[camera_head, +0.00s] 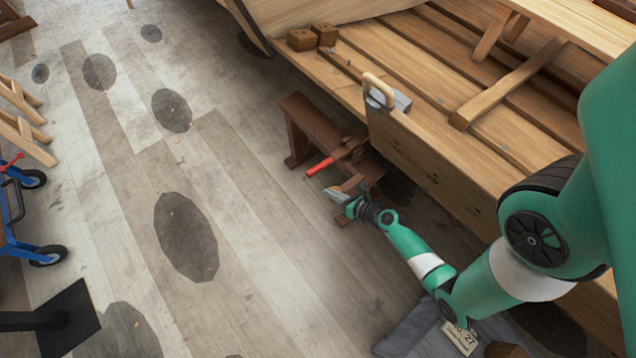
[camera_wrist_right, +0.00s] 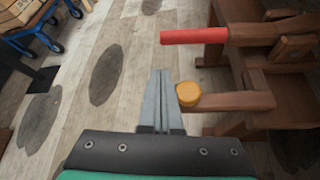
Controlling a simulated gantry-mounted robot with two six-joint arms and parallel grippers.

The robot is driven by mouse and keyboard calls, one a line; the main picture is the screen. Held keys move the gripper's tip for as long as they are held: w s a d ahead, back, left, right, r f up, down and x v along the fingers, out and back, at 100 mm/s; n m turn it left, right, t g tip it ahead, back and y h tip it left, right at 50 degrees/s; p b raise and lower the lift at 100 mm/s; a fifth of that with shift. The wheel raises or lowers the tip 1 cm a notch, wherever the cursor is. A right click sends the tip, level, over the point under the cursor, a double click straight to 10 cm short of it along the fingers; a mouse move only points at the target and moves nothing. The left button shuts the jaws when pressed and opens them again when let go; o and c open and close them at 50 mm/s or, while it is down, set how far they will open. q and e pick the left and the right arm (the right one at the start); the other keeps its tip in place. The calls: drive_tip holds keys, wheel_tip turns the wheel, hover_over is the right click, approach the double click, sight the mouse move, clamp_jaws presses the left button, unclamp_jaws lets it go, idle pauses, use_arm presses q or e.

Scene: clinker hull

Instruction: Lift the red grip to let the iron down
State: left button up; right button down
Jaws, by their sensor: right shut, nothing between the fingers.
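The red grip (camera_head: 320,167) is the end of a wooden lever on a low brown wooden bench (camera_head: 312,125) beside the hull. In the right wrist view the red grip (camera_wrist_right: 195,36) lies level, pointing left, ahead of my fingers. My right gripper (camera_head: 338,194) is shut and empty, apart from the grip and a little nearer the camera; in the wrist view its fingers (camera_wrist_right: 160,72) are together. A round yellow knob (camera_wrist_right: 188,94) on the bench is just right of the fingertips. I cannot tell which part is the iron. My left gripper is not in view.
The planked hull (camera_head: 440,160) runs along the right. A grey block with a cream handle (camera_head: 378,88) sits on its edge. A blue wheeled cart (camera_head: 25,215) is at left. The floor between is clear.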

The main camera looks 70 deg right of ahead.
drive_tip(key=b+x, duration=0.3)
drive_tip(key=x, duration=0.6)
drive_tip(key=shift+w+d+b, duration=0.15)
drive_tip(key=shift+w+b, duration=0.15)
drive_tip(key=shift+w, duration=0.05)
drive_tip(key=shift+m+y, duration=0.3)
drive_tip(key=shift+m, duration=0.1)
drive_tip(key=r+p, duration=0.4)
drive_tip(key=r, duration=0.1)
drive_tip(key=shift+s+d+p, duration=0.2)
drive_tip(key=shift+d+p, duration=0.1)
drive_tip(key=shift+t, duration=0.3)
